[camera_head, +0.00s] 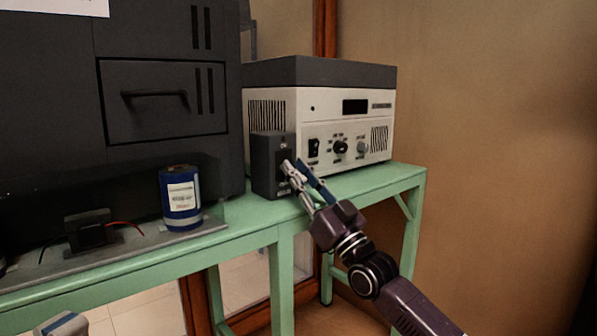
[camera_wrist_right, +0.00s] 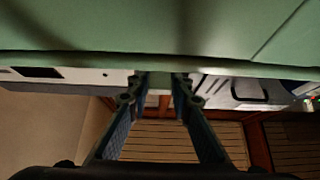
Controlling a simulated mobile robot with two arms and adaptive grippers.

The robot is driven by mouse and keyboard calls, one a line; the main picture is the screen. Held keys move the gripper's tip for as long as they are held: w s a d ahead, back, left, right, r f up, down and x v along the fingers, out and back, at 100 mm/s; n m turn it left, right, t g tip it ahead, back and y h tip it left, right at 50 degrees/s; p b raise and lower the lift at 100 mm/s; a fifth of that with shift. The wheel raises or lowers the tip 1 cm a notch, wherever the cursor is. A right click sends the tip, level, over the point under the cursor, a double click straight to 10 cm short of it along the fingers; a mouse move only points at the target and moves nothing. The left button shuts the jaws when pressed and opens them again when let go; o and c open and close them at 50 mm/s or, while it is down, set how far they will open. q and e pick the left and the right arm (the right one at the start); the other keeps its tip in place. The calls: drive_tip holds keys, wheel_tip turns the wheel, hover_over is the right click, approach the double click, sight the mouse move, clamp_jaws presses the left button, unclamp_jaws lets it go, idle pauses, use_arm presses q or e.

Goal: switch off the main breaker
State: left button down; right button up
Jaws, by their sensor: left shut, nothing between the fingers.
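The main breaker is a dark grey box (camera_head: 266,163) with an "ON" mark near its top, standing on the green table at the left front of a white power unit. My right gripper (camera_head: 295,168) reaches up from the lower right, with its fingertips at the breaker's front face. Its fingers are apart and cover the switch, so I cannot tell the lever's position or whether they touch it. The right wrist view shows these fingers spread (camera_wrist_right: 162,85), with nothing clearly held. Part of my left gripper (camera_head: 62,325) shows at the bottom left edge, shut and empty.
The white power unit (camera_head: 330,122) with knobs stands close behind the breaker. A dark cabinet (camera_head: 165,95) is on the left. A blue can (camera_head: 180,198) and a small black part with a red wire (camera_head: 90,230) sit on the green table (camera_head: 245,232). The table's front right is clear.

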drive_tip(key=o, duration=0.3)
drive_tip(key=v, duration=1.2)
